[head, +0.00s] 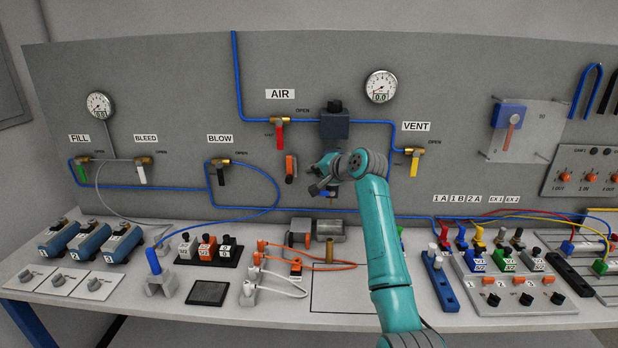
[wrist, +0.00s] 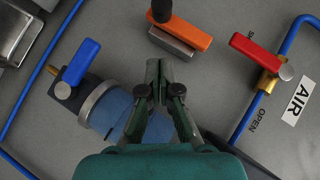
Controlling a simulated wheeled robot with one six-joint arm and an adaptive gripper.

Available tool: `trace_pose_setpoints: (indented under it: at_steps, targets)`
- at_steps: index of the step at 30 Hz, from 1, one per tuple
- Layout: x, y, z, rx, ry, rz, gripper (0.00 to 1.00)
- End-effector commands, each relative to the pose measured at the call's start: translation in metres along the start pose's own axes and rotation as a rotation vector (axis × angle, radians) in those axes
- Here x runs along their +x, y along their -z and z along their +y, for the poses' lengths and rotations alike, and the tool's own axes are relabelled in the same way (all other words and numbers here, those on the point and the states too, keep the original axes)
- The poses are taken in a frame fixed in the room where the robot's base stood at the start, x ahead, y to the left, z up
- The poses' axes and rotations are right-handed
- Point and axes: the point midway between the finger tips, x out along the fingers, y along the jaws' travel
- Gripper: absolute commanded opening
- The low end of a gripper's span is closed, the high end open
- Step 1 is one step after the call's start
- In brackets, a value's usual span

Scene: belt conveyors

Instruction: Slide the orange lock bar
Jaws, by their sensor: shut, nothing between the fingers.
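The orange lock bar (wrist: 182,27) lies on a grey block at the top of the wrist view, with a dark knob at its left part. In the head view, the orange bar (head: 290,164) is on the grey panel, below the red AIR handle. My gripper (wrist: 157,66) is shut and empty. Its fingertips point toward the bar's grey block, with a small gap in the picture; I cannot tell the depth.
The red AIR handle (wrist: 252,50) is right of the bar in the wrist view. A blue-handled valve (wrist: 81,62) and a blue cylinder (wrist: 112,108) are left of my fingers. Blue tubes (wrist: 268,85) run along the panel. Bare panel lies between the bar and the AIR valve.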

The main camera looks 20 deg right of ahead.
Motion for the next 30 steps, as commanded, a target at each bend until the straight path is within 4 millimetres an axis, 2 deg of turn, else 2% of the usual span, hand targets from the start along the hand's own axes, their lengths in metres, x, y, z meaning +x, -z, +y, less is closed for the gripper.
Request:
trace_pose_setpoints:
  at_steps: [9, 15, 20, 30]
  targets:
    - [-0.061, -0.001, 0.001, 0.0, 0.001, 0.002, 0.0]
    - [-0.084, -0.001, 0.001, 0.0, 0.0, 0.001, 0.0]
    - [-0.091, -0.002, 0.001, 0.001, 0.0, 0.0, 0.0]
    - [-0.091, -0.002, 0.001, 0.0, 0.0, -0.001, 0.0]
